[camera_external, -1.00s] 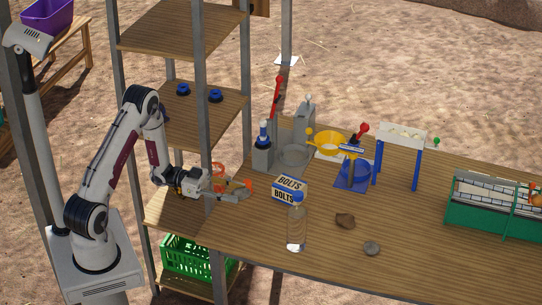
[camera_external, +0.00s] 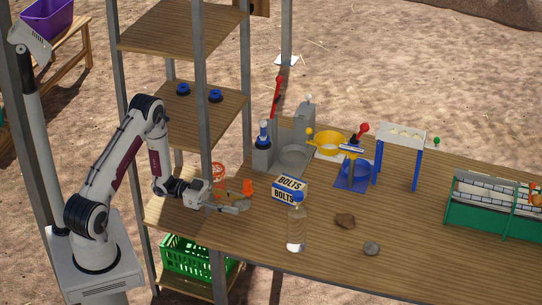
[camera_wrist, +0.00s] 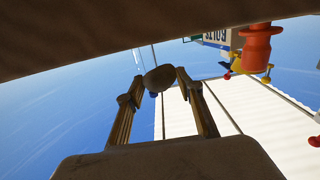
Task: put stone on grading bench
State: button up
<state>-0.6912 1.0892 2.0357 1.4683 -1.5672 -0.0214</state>
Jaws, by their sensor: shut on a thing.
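My gripper (camera_external: 238,208) is low over the left end of the wooden bench (camera_external: 300,240), just left of the bolts box. In the wrist view its two fingers (camera_wrist: 157,88) are closed on a dark brownish stone (camera_wrist: 159,77), held at the fingertips. The stone is small and hard to make out in the external view. I cannot tell there whether it touches the bench. A brown rock (camera_external: 345,220) and a round grey stone (camera_external: 371,248) lie on the bench further right.
A bolts box (camera_external: 289,189) and a clear bottle (camera_external: 296,225) stand right of my gripper. A small orange object (camera_external: 247,187) is just behind it. A shelf post (camera_external: 204,100) rises close by. A green rack (camera_external: 495,215) stands far right. The bench's front middle is fairly clear.

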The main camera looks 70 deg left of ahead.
aim_at(234, 218)
jog(key=shift+f, duration=0.4)
jog(key=shift+f, duration=0.1)
jog(key=shift+f, duration=1.95)
jog(key=shift+f, duration=0.2)
jog(key=o, duration=1.3)
jog(key=shift+r, duration=0.15)
jog(key=shift+s+a, duration=0.1)
jog(key=shift+a, duration=0.05)
jog(key=shift+v, duration=5.85)
